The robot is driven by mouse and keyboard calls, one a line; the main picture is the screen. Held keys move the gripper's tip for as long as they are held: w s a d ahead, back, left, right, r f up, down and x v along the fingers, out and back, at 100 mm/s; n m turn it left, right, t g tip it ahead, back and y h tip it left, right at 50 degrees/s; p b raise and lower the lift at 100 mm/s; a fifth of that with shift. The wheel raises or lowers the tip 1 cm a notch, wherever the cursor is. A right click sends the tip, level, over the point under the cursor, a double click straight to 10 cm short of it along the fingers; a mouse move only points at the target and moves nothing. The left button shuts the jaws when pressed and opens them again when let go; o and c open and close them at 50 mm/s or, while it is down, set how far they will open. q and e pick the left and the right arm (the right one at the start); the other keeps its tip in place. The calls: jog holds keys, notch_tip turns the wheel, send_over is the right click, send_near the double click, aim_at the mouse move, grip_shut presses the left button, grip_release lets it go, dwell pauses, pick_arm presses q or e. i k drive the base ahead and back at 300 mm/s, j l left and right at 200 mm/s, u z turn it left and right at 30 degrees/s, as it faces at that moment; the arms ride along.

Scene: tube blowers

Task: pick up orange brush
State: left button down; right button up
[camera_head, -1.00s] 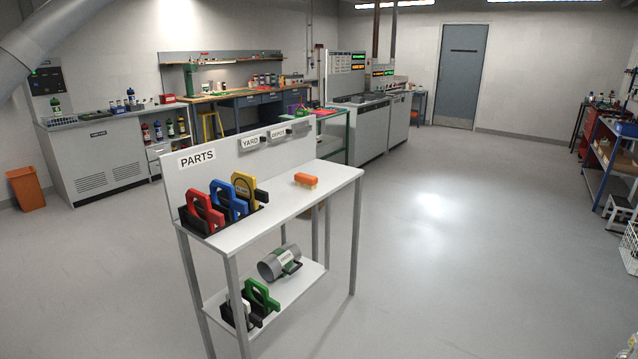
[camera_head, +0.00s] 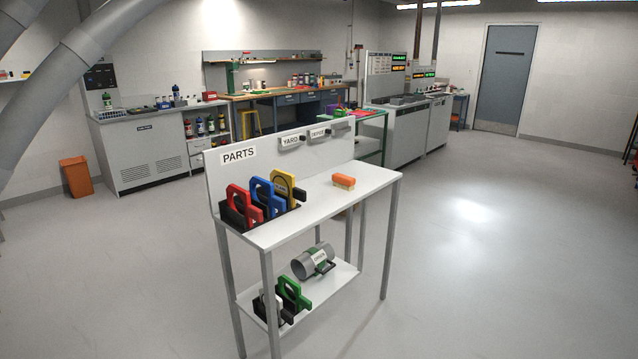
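The orange brush (camera_head: 343,180) is a small block with an orange body and a paler underside. It lies on the white top of the parts table (camera_head: 320,205), right of the coloured handled pieces and toward the back of the top. Nothing touches it. Neither of my grippers shows in the head view.
Red (camera_head: 241,204), blue (camera_head: 266,197) and yellow (camera_head: 286,187) handled pieces stand in a black holder on the table's left. A grey cylinder (camera_head: 314,261) and a green handled piece (camera_head: 294,293) are on the lower shelf. The floor (camera_head: 480,260) to the right is clear.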

aim_at(347, 182)
jog(key=i+l+u, duration=0.2)
jog(key=u, duration=0.3)
jog(key=i+l+u, duration=0.15)
jog(key=l+u, duration=0.3)
jog(key=i+l+u, duration=0.1)
jog(key=l, duration=0.2)
jog(key=i+l+u, duration=0.15)
jog(key=l+u, duration=0.1)
jog(key=l, duration=0.3)
